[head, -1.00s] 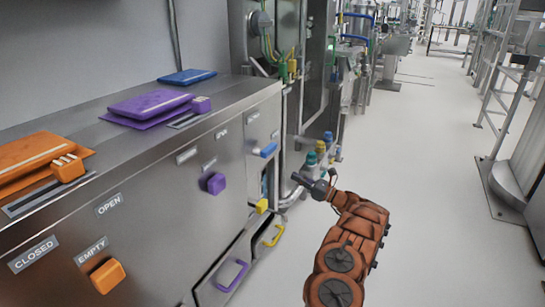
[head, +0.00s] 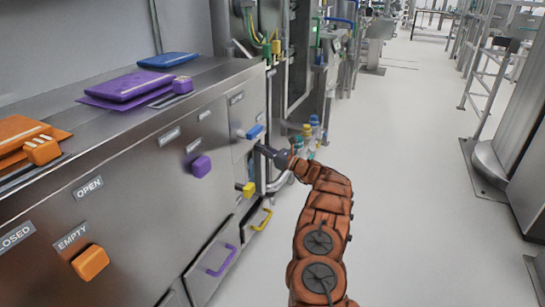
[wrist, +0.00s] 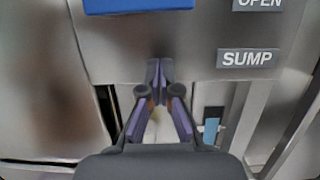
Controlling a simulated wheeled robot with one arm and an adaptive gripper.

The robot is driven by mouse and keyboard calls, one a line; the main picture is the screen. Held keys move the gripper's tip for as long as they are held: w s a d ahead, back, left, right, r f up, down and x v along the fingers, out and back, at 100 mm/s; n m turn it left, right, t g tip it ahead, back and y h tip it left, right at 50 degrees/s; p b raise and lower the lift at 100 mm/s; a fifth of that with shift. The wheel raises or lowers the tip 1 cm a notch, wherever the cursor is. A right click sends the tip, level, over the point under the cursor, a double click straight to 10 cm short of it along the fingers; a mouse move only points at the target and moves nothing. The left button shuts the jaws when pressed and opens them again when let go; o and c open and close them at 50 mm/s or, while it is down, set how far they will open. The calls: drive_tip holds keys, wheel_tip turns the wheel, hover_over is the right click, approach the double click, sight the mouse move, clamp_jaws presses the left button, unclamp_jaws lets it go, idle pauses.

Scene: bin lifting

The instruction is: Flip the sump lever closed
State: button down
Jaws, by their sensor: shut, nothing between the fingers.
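The blue lever (head: 255,132) sticks out from the metal cabinet's front in the head view. It also fills the top edge of the wrist view (wrist: 140,5), where a SUMP label (wrist: 247,58) is to its lower right and part of an OPEN label (wrist: 258,3) is above that. My gripper (head: 262,149) is just below and to the right of the blue lever in the head view. In the wrist view my gripper (wrist: 159,72) is shut and empty, its fingertips below the blue lever and in front of the panel. I cannot tell whether the fingertips touch the panel.
A purple knob (head: 201,166), a yellow knob (head: 246,189) and an orange knob (head: 90,263) stick out of the cabinet. Drawers with purple (head: 223,260) and yellow (head: 262,220) handles sit low. A small light-blue part (wrist: 211,130) shows in a slot.

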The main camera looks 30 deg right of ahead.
sight(250, 131)
wheel_tip(250, 131, up, 4)
drive_tip(key=shift+s+d+b, duration=0.15)
drive_tip(key=shift+b, duration=0.3)
